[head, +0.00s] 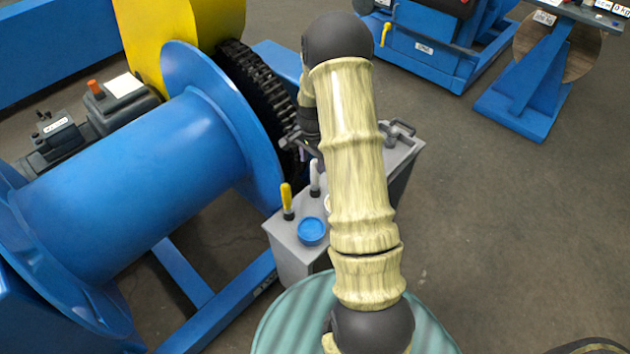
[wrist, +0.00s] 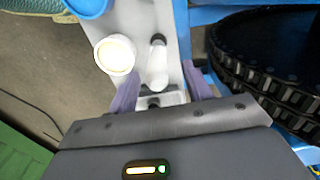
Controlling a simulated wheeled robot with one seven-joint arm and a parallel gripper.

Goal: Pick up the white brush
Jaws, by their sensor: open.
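The white brush (head: 315,176) stands with its white handle up and a dark collar below, on the grey cabinet top (head: 290,244). In the wrist view the white brush (wrist: 157,66) lies between the two purple-grey fingers of my gripper (wrist: 160,72). The fingers are open, one on each side of the handle, with gaps visible on both sides. How far the fingertips are above or below the handle's end is hard to tell. In the head view my arm hides part of the gripper and the cabinet top.
A yellow-handled brush (head: 287,200) and a blue cup (head: 311,231) stand near the white brush. A white round container (wrist: 115,56) is close beside it. A large black chain wheel (wrist: 270,70) and blue drum (head: 140,170) are nearby. Open floor (head: 500,240) lies right.

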